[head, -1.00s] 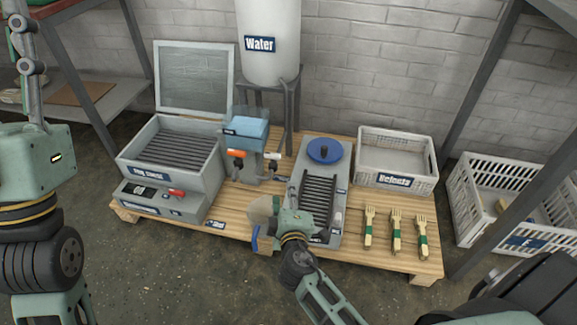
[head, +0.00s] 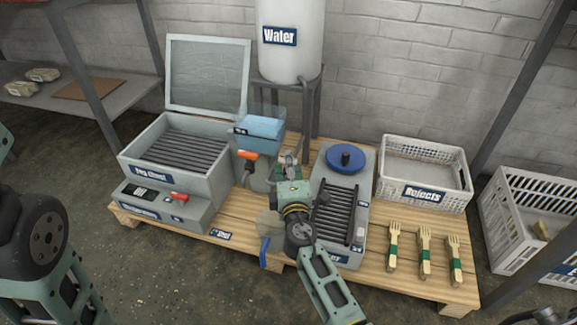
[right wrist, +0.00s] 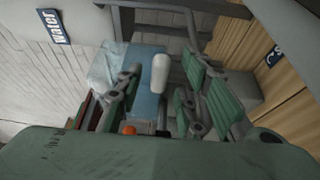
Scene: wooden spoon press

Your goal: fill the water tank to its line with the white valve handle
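The clear water tank (head: 258,128) stands on a grey unit left of the pallet's middle, with blue water in it. It also shows in the right wrist view (right wrist: 132,68). I cannot make out its fill line. My right gripper (head: 288,160) is in front of the unit, just right of the orange handle (head: 248,155). In the right wrist view my right gripper (right wrist: 158,98) is open, and the white valve handle (right wrist: 160,74) shows between its fingers, apparently not clamped. In the head view my gripper hides most of the handle. My left gripper is out of view.
The large white Water barrel (head: 290,40) stands behind on a dark stand. An open grey chest (head: 175,150) is left. A roller unit with a blue disc (head: 345,157), the Rejects crate (head: 425,175) and several forks (head: 424,250) are right.

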